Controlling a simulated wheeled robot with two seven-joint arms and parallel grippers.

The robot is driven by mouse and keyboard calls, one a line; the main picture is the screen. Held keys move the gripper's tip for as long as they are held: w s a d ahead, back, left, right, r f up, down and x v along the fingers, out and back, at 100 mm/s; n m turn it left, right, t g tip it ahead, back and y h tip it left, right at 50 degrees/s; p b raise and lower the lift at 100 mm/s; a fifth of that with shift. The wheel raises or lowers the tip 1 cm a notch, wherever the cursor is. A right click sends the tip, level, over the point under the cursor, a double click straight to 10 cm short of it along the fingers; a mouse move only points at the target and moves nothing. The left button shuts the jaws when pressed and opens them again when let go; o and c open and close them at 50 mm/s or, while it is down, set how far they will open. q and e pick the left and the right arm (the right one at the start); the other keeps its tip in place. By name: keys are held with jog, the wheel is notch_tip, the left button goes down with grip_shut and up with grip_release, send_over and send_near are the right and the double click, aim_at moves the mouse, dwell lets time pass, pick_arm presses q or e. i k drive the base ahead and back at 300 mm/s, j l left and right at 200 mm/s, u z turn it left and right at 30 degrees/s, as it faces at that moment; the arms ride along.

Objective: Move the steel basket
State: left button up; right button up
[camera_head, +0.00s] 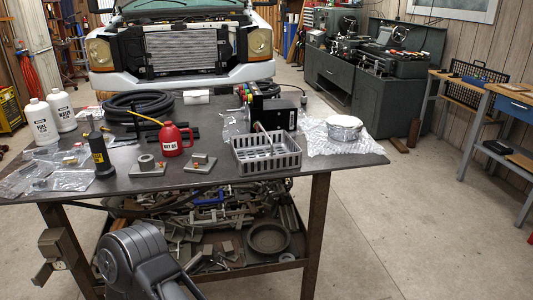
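The steel basket (266,163) is a grey, slotted, open-topped rectangular box. It stands upright near the front edge of the dark workbench (225,178), right of the middle. A stick-like handle (262,135) leans up out of it; what else lies inside is hard to make out. Neither gripper shows in the head view. Only a dark grey link of one of my arms shows at the bottom left, below the bench top and well apart from the basket.
A black box (273,112) stands close behind the basket. Bubble wrap with a round metal part (344,128) lies to its right. A red oil can (170,140) and small fixtures are to its left. The lower shelf is full of metal parts.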

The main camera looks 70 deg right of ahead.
aim_at(261, 152)
jog(key=i+l, duration=0.4)
jog(key=z, duration=2.5)
